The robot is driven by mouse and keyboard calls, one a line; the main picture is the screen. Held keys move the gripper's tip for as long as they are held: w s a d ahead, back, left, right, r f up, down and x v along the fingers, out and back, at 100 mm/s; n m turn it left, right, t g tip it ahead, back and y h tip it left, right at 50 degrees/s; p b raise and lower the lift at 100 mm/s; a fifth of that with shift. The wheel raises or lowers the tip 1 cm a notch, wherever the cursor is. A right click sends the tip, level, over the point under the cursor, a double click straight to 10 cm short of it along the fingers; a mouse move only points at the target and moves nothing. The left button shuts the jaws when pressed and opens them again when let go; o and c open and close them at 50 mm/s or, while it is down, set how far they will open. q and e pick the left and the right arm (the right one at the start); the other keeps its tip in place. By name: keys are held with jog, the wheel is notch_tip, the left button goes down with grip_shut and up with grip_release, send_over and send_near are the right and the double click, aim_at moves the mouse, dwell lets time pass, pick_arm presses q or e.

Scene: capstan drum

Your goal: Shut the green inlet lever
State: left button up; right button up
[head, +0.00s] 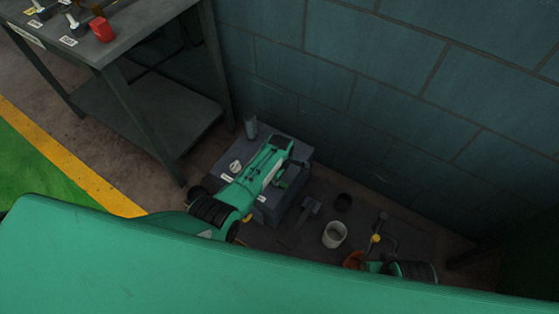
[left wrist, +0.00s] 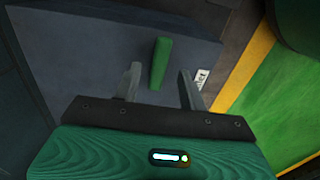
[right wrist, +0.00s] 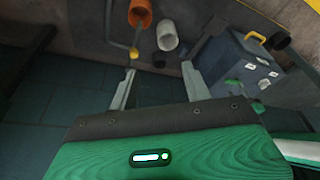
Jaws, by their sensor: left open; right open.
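The green lever (left wrist: 160,62) stands out from a flat face of the grey-blue box (left wrist: 85,40) in the left wrist view. My left gripper (left wrist: 160,69) is open, with one fingertip on each side of the lever in the picture. Gaps show between the lever and both fingers, and I see no contact. A white label (left wrist: 201,78) sits beside the right finger, partly hidden. In the head view my left arm covers much of the box (head: 298,152). My right gripper (right wrist: 158,67) is open and empty, off to the side of the box.
A white cup (head: 334,235), a black cup (head: 343,202) and a yellow knob (head: 375,238) on a rod stand right of the box. An orange cylinder (right wrist: 141,12) is near them. A workbench (head: 140,45) stands at left. A block wall (head: 400,90) closes the back.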

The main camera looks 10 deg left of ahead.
aim_at(280, 183)
pick_arm(q)
notch_tip(280, 183, up, 10)
jog(key=p, duration=0.3)
pick_arm(e)
notch_tip(280, 183, down, 8)
jog(key=g, duration=0.1)
jog(key=shift+s, duration=0.3)
